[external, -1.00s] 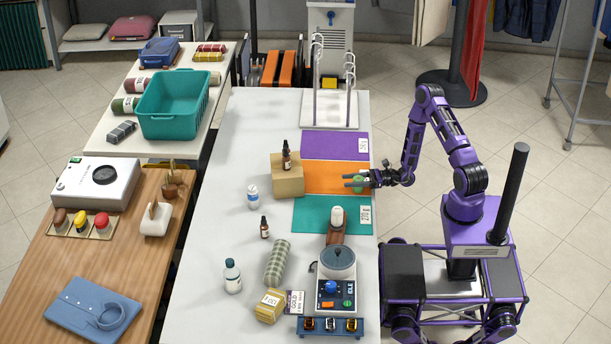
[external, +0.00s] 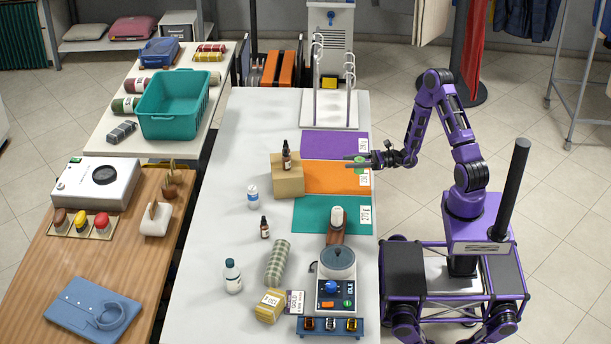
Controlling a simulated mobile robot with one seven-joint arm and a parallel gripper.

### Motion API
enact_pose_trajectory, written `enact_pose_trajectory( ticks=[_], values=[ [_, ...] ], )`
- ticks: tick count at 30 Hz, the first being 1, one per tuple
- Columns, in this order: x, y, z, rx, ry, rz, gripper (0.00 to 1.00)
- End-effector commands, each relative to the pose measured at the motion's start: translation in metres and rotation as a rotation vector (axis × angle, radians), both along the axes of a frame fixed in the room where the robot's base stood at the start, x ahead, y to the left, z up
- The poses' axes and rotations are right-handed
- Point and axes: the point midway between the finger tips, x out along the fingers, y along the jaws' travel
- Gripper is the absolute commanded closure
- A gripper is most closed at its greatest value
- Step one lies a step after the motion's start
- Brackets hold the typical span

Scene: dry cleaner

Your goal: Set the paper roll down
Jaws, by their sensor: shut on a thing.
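My gripper (external: 358,162) is at the right side of the white table, over the orange mat (external: 325,177). It is shut on a small green roll (external: 360,168), seemingly the paper roll, partly hidden by the fingers. The roll appears to be held above the mat, but the exact gap cannot be told. A purple mat (external: 325,144) lies behind the orange one and a teal mat (external: 318,214) in front. Each has a white price card at its right end.
A cardboard box (external: 287,181) with a dark bottle (external: 286,155) on it stands left of the orange mat. A rack (external: 331,110) is behind the mats. The table's left part is mostly clear.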

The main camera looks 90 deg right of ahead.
Motion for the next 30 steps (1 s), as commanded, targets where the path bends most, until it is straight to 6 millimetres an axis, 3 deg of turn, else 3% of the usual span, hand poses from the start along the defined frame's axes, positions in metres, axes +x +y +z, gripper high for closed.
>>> enact_pose_trajectory(
  ticks=[5,12,18,22,30],
  values=[
    [0.008,-0.032,0.004,-0.001,-0.013,-0.007,1.0],
    [0.02,-0.118,0.004,0.0,-0.022,-0.007,1.0],
    [0.021,-0.167,0.009,-0.002,-0.008,-0.007,1.0],
    [0.02,-0.179,0.002,0.003,0.0,-0.007,1.0],
    [0.02,-0.179,-0.044,0.004,0.001,-0.006,1.0]
  ],
)
